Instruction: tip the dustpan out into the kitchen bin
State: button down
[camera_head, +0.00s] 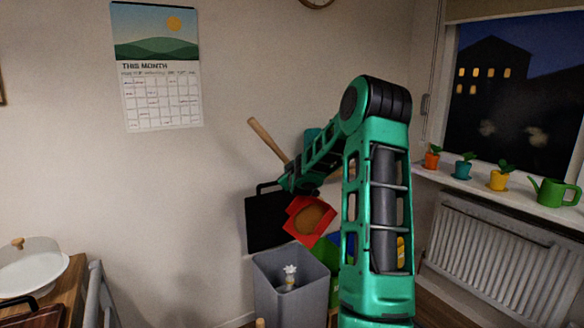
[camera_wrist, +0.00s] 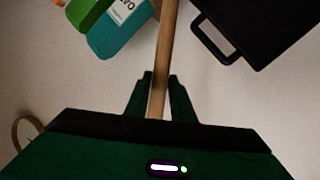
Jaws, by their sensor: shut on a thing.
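The red dustpan (camera_head: 294,211) hangs tilted in the air above the grey bin, with a brown heap (camera_head: 313,216) lying in its pan. Its wooden handle (camera_head: 266,138) slants up to the left. My gripper (camera_head: 288,181) is shut on this handle. In the wrist view the handle (camera_wrist: 166,45) runs between the two fingers of my gripper (camera_wrist: 160,80); the pan does not show there. The open grey kitchen bin (camera_head: 289,298) stands on the floor below the pan, with a small pale item (camera_head: 290,274) inside. My arm hides what is to the right of the pan.
A black case-like thing with a handle (camera_head: 262,224) is behind the pan, also in the wrist view (camera_wrist: 268,28). Green and blue things stand beside the bin, partly hidden. A radiator (camera_head: 492,250) and a sill with pots are at right. A wooden counter (camera_head: 62,288) is at left.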

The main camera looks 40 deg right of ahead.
jog(key=shift+w+a+f+n+t+h, duration=1.15)
jog(key=shift+a+f+n, duration=2.35)
jog(key=shift+a+f, duration=5.9)
jog(key=w+a+f+n+t+y, duration=0.1)
jog(key=a+f+n, duration=0.3)
jog(key=f, duration=0.5)
jog(key=w+a+f+n+t+y, duration=0.1)
jog(key=a+f+n+t, duration=0.3)
jog(key=f, duration=0.6)
jog(key=shift+a+y, duration=0.4)
jog(key=shift+y, duration=0.05)
